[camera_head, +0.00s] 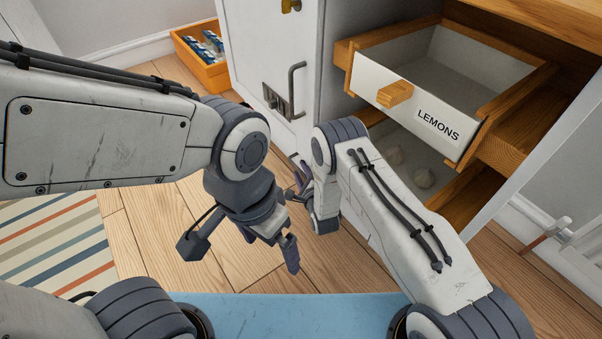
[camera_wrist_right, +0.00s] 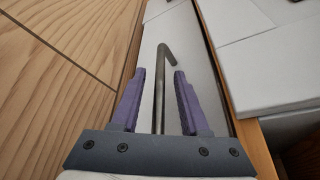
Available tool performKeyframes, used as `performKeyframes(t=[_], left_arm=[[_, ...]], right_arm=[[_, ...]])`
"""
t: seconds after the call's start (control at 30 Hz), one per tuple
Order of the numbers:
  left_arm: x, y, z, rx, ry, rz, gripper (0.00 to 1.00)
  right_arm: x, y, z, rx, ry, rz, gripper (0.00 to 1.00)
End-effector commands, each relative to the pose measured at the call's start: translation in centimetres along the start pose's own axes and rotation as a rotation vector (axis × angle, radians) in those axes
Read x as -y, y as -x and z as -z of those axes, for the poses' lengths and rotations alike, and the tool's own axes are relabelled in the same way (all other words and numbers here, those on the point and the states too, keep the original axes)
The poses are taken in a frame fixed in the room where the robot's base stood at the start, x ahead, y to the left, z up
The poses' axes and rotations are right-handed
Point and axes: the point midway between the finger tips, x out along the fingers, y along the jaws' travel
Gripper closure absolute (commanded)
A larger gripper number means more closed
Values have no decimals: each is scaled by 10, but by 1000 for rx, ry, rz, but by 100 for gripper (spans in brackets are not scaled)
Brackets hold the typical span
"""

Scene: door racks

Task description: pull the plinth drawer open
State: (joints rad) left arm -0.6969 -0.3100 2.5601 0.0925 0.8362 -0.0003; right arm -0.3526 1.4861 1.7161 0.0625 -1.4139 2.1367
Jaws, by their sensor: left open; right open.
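In the right wrist view, a grey bar handle (camera_wrist_right: 160,105) with a bent end stands on a narrow white panel (camera_wrist_right: 203,80) beside the wood floor. This looks like the plinth drawer's front; in the head view my right arm hides that area. My right gripper (camera_wrist_right: 160,73) is open, with one purple finger on each side of the bar. Whether the fingers touch it cannot be told. The right gripper shows small in the head view (camera_head: 298,182), low by the cabinet. My left gripper (camera_head: 268,245) is open and empty above the floor.
A drawer marked LEMONS (camera_head: 440,95) stands pulled out above a lower compartment holding pale round items (camera_head: 424,178). A white door (camera_head: 262,45) with a dark bar handle (camera_head: 293,90) is left of it. An orange crate (camera_head: 205,68) and a striped rug (camera_head: 55,245) lie further left.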

Motion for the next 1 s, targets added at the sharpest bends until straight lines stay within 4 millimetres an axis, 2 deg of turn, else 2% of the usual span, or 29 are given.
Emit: performKeyframes(t=[0.07,0.1,0.17,0.2,1.0], left_arm=[[0,0,0,0,0,0,1],[0,0,0,0,0,0,1],[0,0,0,0,0,0,1],[0,0,0,0,0,0,1],[0,0,0,0,0,0,1]], right_arm=[[0,0,0,0,0,0,55],[0,0,0,0,0,0,71],[0,0,0,0,0,0,94],[0,0,0,0,0,0,100],[-1,1,0,0,0,-1,100]])
